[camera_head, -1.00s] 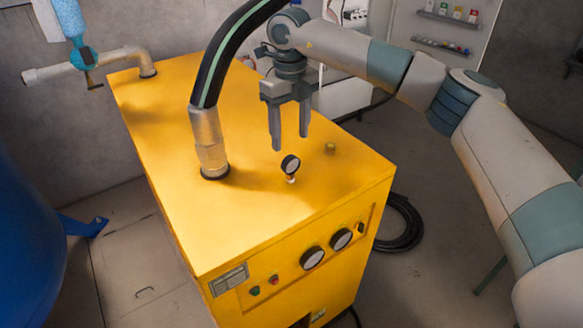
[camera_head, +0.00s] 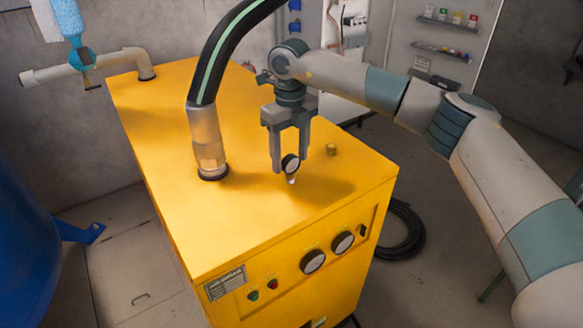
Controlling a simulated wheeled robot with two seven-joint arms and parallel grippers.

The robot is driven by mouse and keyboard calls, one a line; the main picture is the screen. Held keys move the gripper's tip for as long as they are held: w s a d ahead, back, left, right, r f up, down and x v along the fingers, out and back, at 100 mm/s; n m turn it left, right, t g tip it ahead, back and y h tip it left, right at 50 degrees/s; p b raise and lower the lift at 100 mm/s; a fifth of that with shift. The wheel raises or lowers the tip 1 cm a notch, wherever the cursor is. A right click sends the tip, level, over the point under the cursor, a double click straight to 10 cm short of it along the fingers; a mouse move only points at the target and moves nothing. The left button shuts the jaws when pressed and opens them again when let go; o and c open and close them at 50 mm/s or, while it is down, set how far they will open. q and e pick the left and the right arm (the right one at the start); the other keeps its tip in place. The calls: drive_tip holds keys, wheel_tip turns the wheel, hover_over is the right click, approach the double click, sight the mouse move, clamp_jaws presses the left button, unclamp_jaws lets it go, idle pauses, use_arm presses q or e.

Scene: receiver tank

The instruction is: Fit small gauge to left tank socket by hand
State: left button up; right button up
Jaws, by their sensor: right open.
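A small gauge (camera_head: 290,163) with a dark rim and a pale face stands upright on a short pale stem on top of the yellow cabinet (camera_head: 245,215). My right gripper (camera_head: 289,165) points down over the cabinet top, its two fingers open. In the picture the gauge lies between the fingertips; its head overlaps them, and no clear contact shows. A blue rounded tank (camera_head: 25,240) is cut off at the left edge; no socket on it can be made out. My left gripper is not in view.
A thick black hose (camera_head: 212,70) with a metal end fitting (camera_head: 208,145) rises from the cabinet left of the gripper. A pipe (camera_head: 100,62) runs at the back left. A coiled black hose (camera_head: 405,230) lies on the floor.

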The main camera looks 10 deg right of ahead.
clamp_jaws()
drive_tip(key=shift+r+p, duration=0.95)
drive_tip(key=shift+r, duration=2.05)
drive_tip(key=shift+s+f, duration=0.1)
drive_tip(key=shift+s, duration=0.05)
